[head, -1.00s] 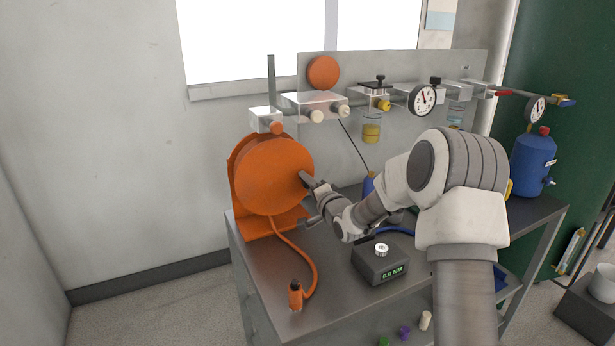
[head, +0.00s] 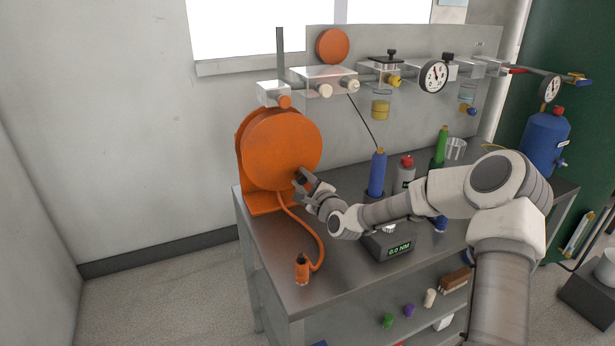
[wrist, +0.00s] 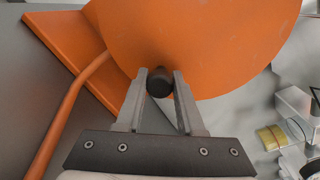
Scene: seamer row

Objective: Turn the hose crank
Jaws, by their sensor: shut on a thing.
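The orange hose reel (head: 283,150) stands on the left end of the steel bench, its round face towards me. An orange hose (head: 313,238) runs from its lower side to an orange end fitting (head: 302,268) on the bench. My gripper (head: 301,179) is at the lower right of the reel face. In the wrist view my gripper (wrist: 161,82) is shut on the dark crank knob (wrist: 159,80), which sits between the fingertips near the lower edge of the orange disc (wrist: 195,40). The rest of the crank is hidden behind the knob and fingers.
A torque meter reading 0.0 NM (head: 392,246) stands on the bench below my arm. A blue bottle (head: 377,175), a grey red-capped bottle (head: 405,175) and a green bottle (head: 440,148) stand behind my arm. A pipe with a gauge (head: 433,76) runs above.

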